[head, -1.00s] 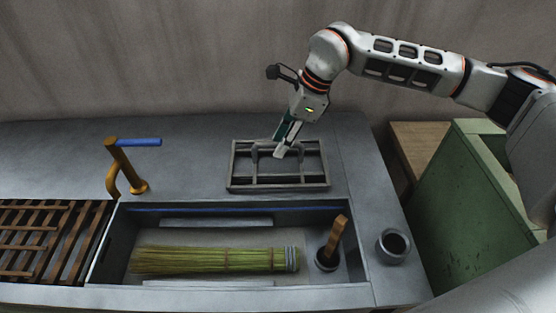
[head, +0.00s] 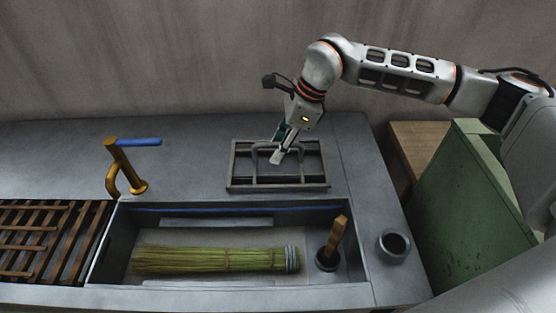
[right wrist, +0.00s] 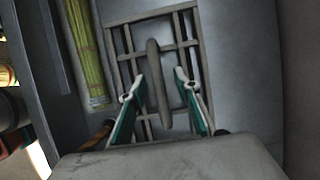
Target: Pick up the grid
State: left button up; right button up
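The grid (head: 234,170) is a grey metal rack with crossbars and a raised handle, lying flat on the counter behind the sink. It also shows in the right wrist view (right wrist: 124,72), with its handle (right wrist: 153,62) running lengthwise in the middle. My right gripper (head: 277,155) is over the grid from above, near the handle. In the right wrist view the gripper (right wrist: 172,80) is open, one finger on each side of the handle. I cannot tell whether the fingers touch it. My left gripper is not in view.
The sink (head: 205,297) holds a green straw broom (head: 210,259) and a wooden-handled tool (head: 338,238). A brass tap (head: 125,165) with a blue lever stands to the left. A grey cup (head: 393,245) stands right of the sink. A green cabinet (head: 465,220) is at the right.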

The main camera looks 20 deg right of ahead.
grip_shut()
jog(key=shift+r, duration=0.1)
